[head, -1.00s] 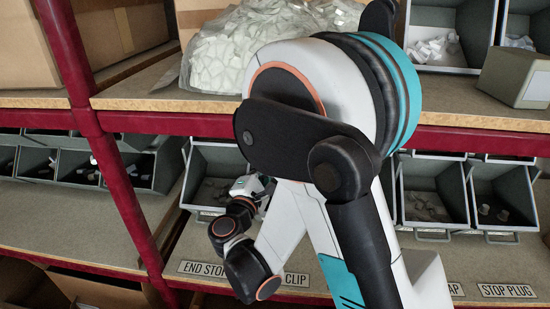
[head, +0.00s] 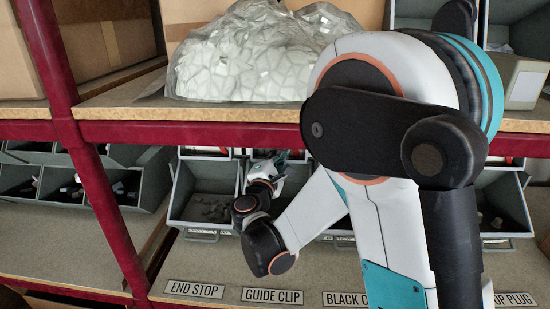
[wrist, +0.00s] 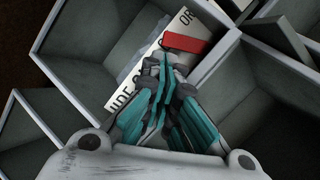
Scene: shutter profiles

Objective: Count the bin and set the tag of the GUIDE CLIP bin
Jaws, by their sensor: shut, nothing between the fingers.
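My gripper (wrist: 167,78) has its teal fingers closed together with nothing between them. In the wrist view the fingertips are beside a white printed card (wrist: 150,55) with a red strip (wrist: 187,43); whether they touch cannot be told. The card's lettering is partly hidden by the fingers. In the head view my gripper (head: 272,165) is small, at the row of grey bins, above the GUIDE CLIP label (head: 272,296). My arm hides most of the bin above that label. The END STOP bin (head: 201,225), left of my gripper, holds grey pieces.
The END STOP label (head: 194,290) lies on the shelf edge to the left. A red post (head: 92,170) and red shelf beam (head: 200,132) frame the bins. A bag of white pieces (head: 240,60) rests on the shelf above. Grey bin walls (wrist: 95,40) surround my gripper.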

